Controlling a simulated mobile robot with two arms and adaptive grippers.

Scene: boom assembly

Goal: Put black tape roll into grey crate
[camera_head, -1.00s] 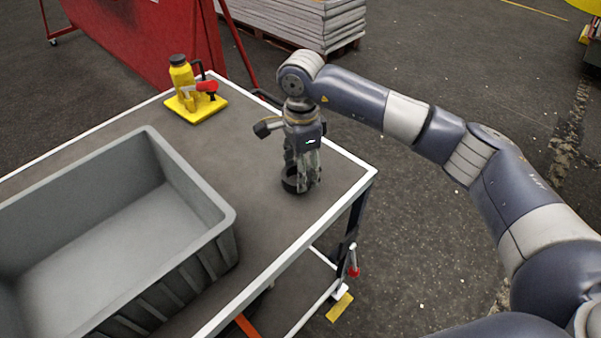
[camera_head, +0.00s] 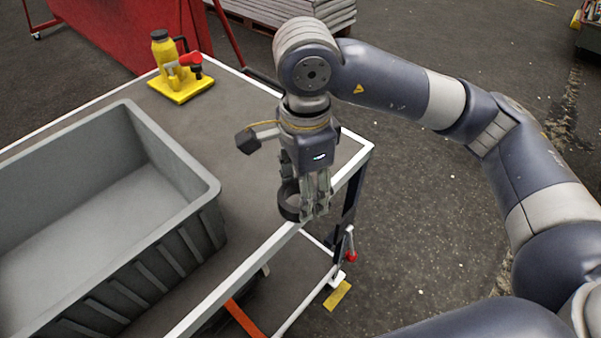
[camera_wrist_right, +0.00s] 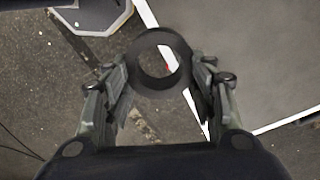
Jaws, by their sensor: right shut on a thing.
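The black tape roll (camera_head: 288,201) is a dark ring held at the tips of my right gripper (camera_head: 318,211). In the right wrist view the roll (camera_wrist_right: 160,58) sits between the two fingers of the gripper (camera_wrist_right: 160,85), with its hole showing. The gripper is shut on the roll and holds it above the trolley's near right edge. The grey crate (camera_head: 205,188) is a large open box at the left of the head view, and the part of its floor in view is bare. My left gripper is not in view.
The trolley top (camera_head: 232,120) is clear between crate and arm. A yellow bottle jack (camera_head: 165,55) with a red part stands at the back on a yellow base. A red panel (camera_head: 125,30) stands behind the trolley. Dark floor lies to the right.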

